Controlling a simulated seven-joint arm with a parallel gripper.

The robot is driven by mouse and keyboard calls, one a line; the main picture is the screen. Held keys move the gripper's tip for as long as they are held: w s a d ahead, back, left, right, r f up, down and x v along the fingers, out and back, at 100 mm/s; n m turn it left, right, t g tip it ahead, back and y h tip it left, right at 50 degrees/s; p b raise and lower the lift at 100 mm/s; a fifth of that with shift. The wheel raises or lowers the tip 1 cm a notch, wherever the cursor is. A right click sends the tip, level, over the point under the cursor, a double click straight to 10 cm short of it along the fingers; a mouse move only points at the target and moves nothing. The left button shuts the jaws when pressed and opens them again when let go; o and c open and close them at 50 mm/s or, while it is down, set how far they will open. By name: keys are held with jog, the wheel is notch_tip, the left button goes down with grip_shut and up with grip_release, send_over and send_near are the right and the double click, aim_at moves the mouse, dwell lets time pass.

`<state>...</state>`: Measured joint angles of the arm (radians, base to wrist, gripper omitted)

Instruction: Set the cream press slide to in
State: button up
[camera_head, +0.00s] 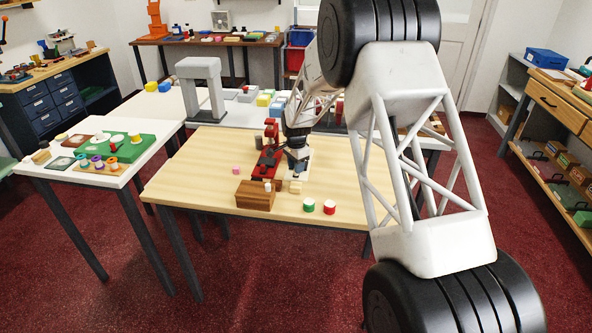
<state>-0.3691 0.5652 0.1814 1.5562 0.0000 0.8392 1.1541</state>
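A cream or white press (304,159) stands on the light wooden table (195,160), directly beside a red press (265,160). A small cream block (296,187) shows at the front end of the cream press; I cannot tell whether it is the slide or a separate piece. My gripper (297,165) points down over the cream press and hides much of it. The fingers are too small and dark to show whether they are open or touching the press. The slide's position cannot be read from this view.
A brown wooden box (255,197) stands in front of the presses. The table's left part is clear.

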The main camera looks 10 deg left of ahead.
jog(key=shift+f, duration=0.9)
jog(key=shift+c, duration=0.4)
grip_shut()
